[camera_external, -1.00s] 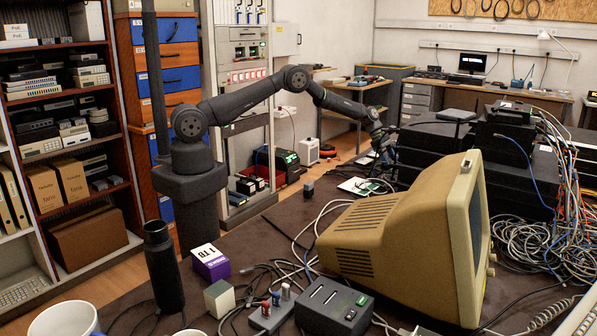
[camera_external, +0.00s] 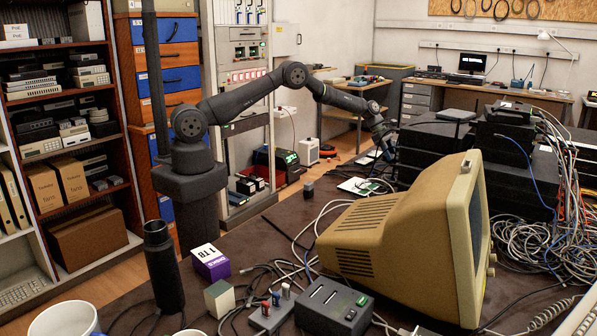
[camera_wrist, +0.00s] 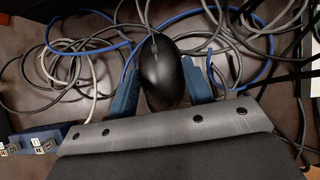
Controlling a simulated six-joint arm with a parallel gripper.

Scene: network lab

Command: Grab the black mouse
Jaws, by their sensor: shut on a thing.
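The black mouse (camera_wrist: 162,74) sits between the two blue fingers of my gripper (camera_wrist: 163,78) in the wrist view. The fingers are shut on its sides, and its cable runs away at the top. In the external view my gripper (camera_external: 388,152) is at the far end of the table, beside the stack of black boxes. The mouse cannot be made out there.
Grey and blue cables (camera_wrist: 75,65) lie loosely around the mouse. A beige monitor (camera_external: 400,225) stands nearer the camera, and black boxes (camera_external: 440,150) with a cable tangle (camera_external: 535,235) are to the right. A small dark block (camera_external: 308,189) stands left of my gripper.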

